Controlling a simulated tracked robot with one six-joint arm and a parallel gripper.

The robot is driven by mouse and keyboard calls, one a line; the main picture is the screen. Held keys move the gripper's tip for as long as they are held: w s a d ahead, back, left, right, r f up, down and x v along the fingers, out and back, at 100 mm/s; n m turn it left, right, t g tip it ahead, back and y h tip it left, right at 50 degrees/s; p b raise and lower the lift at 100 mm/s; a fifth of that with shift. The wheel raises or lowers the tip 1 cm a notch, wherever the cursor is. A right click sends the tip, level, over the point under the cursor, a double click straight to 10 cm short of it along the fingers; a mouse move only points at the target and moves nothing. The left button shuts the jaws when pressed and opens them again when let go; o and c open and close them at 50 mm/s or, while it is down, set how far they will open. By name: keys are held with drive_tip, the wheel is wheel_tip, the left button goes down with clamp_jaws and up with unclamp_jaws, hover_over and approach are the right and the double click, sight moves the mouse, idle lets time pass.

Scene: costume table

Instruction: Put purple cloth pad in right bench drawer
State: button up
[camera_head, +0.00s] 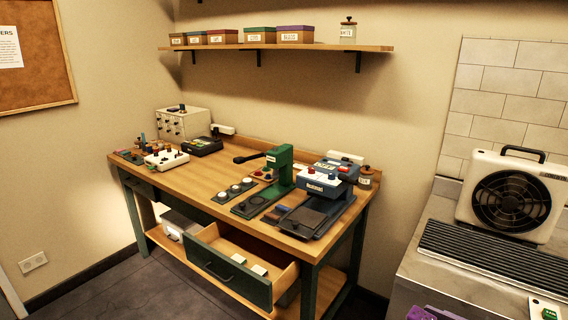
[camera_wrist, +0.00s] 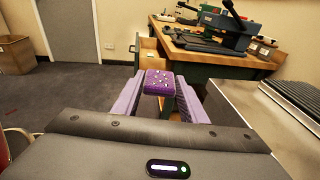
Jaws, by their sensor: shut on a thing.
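The purple cloth pad (camera_wrist: 159,82), speckled with pale dots, is between the two lilac fingers of my gripper (camera_wrist: 161,90) in the wrist view. The fingers are shut on it. In the head view only a purple bit of my gripper (camera_head: 430,313) shows at the bottom edge, right of the bench; the pad cannot be made out there. The right bench drawer (camera_head: 228,277) is pulled open, with a dark green front and two small pale pieces inside. The open drawer also shows in the wrist view (camera_wrist: 149,49), beyond the pad. The pad is apart from the drawer.
The wooden bench (camera_head: 207,178) carries a green press (camera_head: 281,168), a blue machine (camera_head: 322,181) and other tools. A metal counter (camera_head: 400,268) with a fan heater (camera_head: 511,198) stands at the right. Open floor lies left of the drawer.

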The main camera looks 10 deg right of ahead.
drive_tip(key=w+a+f+n+y, duration=0.1)
drive_tip(key=w+a+f, duration=0.2)
drive_tip(key=w+a, duration=0.35)
drive_tip(key=w+a+f, duration=0.4)
drive_tip(key=w+a, duration=0.1)
drive_tip(key=w, duration=0.2)
drive_tip(key=w+a+f+n+g+y, duration=0.1)
drive_tip(key=a+f, duration=0.1)
drive_tip(key=a, duration=0.6)
drive_tip(key=w+a+f+n+g+y, duration=0.1)
drive_tip(key=w+a+f+g+y, duration=0.1)
drive_tip(key=a, duration=0.6)
drive_tip(key=shift+n+g, duration=0.3)
drive_tip(key=shift+n, duration=0.1)
drive_tip(key=shift+m+t+h, duration=2.4)
drive_tip(key=shift+m+h, duration=0.2)
drive_tip(key=shift+h, duration=0.2)
